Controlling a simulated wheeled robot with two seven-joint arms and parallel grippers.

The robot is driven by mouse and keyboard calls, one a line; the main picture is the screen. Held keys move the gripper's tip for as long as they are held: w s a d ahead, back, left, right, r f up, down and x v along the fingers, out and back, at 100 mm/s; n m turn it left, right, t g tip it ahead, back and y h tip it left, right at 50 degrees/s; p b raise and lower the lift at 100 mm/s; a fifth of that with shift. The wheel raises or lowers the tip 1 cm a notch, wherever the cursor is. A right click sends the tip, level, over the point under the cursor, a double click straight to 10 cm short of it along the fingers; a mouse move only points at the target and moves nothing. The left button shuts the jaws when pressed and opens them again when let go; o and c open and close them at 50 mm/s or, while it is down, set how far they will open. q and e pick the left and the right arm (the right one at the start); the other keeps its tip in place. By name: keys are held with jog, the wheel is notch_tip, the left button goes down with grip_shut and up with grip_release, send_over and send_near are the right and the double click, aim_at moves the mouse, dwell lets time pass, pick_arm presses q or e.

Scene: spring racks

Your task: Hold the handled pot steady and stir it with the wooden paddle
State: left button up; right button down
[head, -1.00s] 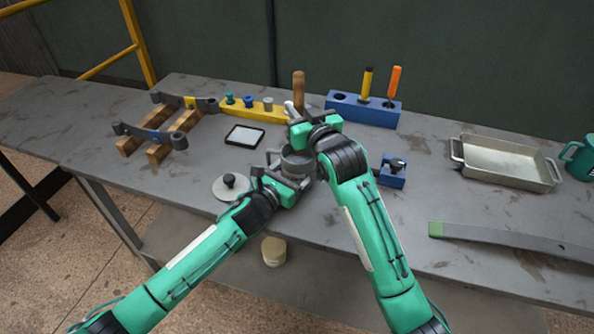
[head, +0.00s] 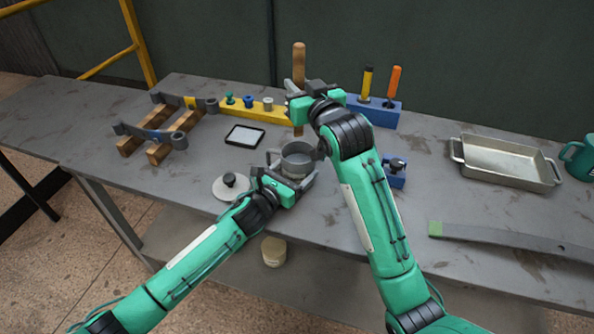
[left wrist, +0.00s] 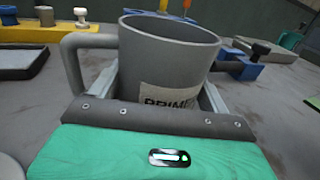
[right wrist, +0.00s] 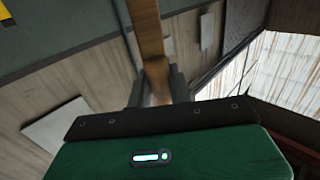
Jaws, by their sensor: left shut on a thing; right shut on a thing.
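The grey handled pot (head: 297,158) stands near the table's front edge. My left gripper (head: 287,184) is shut on the pot; in the left wrist view the pot (left wrist: 165,55) sits between the fingers, its handle at the left and a partly hidden label facing me. The wooden paddle (head: 299,60) is upright in my right gripper (head: 297,92), which is shut on it. The paddle's lower end shows just above and behind the pot's rim in the head view. The paddle (right wrist: 149,35) also shows between the fingers in the right wrist view.
A round lid (head: 229,187) lies left of the pot and a black-framed pad (head: 245,136) behind it. A yellow rack (head: 245,108) and a blue holder (head: 380,114) stand behind. A small blue block (head: 396,178) and metal tray (head: 505,162) are to the right.

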pick_arm(q)
jog(key=o, duration=1.3)
jog(key=shift+c, duration=0.2)
jog(key=v, duration=1.2)
jog(key=shift+s+f, duration=0.1)
